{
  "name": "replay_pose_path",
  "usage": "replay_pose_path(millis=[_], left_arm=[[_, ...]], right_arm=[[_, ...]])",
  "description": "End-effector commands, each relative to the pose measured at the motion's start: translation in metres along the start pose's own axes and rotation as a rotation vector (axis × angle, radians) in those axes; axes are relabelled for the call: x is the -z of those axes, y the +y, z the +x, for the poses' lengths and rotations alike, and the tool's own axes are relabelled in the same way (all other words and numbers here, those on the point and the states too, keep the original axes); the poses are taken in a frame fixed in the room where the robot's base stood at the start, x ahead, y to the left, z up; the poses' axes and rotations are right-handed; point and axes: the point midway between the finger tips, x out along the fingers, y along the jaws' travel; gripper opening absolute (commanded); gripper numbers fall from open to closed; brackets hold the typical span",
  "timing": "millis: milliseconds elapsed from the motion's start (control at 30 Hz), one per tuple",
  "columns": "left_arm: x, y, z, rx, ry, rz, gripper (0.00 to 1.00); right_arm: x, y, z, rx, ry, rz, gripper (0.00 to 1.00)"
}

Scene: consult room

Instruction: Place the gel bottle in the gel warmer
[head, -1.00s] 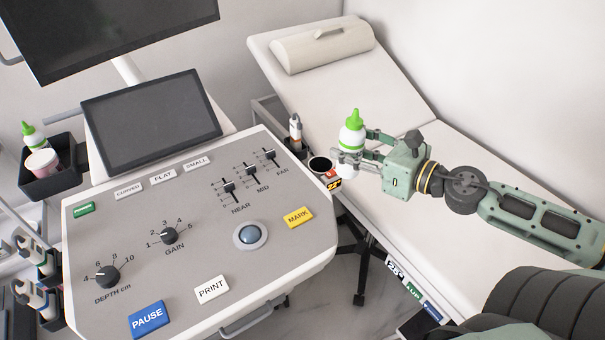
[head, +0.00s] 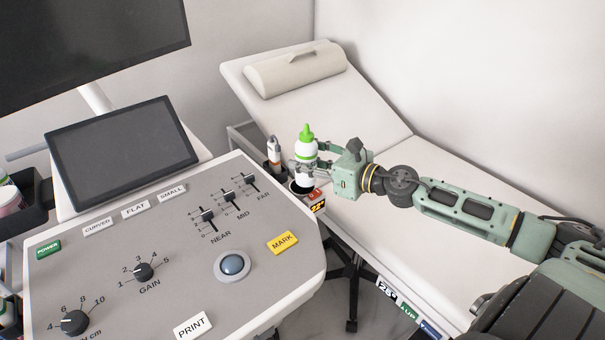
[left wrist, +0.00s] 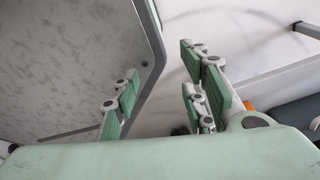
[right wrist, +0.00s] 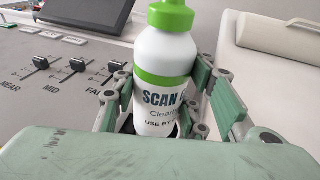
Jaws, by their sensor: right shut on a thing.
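The gel bottle (head: 306,150) is white with a green cap and green band, and stands upright in my right gripper (head: 308,168). In the right wrist view the bottle (right wrist: 165,85) sits between the fingers, its label partly showing. The gel warmer (head: 312,201) is a small unit with a dark round opening and an orange display, at the console's right edge. The bottle is above the opening and overlaps it in the head view; whether its base has entered cannot be told. My left gripper (left wrist: 158,105) is open and empty in the left wrist view, and out of the head view.
The console (head: 170,240) with knobs and sliders fills the left front. A probe (head: 274,152) stands in a holder just left of the bottle. The exam couch (head: 400,180) with a bolster (head: 295,70) lies behind. A dark bin (head: 35,200) hangs at the far left.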

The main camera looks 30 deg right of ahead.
Motion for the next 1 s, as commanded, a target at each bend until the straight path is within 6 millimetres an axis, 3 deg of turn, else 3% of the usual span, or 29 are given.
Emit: replay_pose_path(millis=[300,600,1000], left_arm=[[-0.005,0.000,0.000,0.000,-0.007,-0.001,0.40],[-0.014,0.001,0.006,-0.001,-0.021,-0.001,0.40],[-0.014,0.001,0.010,0.000,-0.020,-0.001,0.40]], right_arm=[[0.011,-0.011,0.021,0.001,-0.003,0.001,0.04],[0.048,-0.011,0.027,0.001,-0.002,0.003,0.04],[0.054,-0.011,0.028,0.000,-0.002,0.000,0.04]])
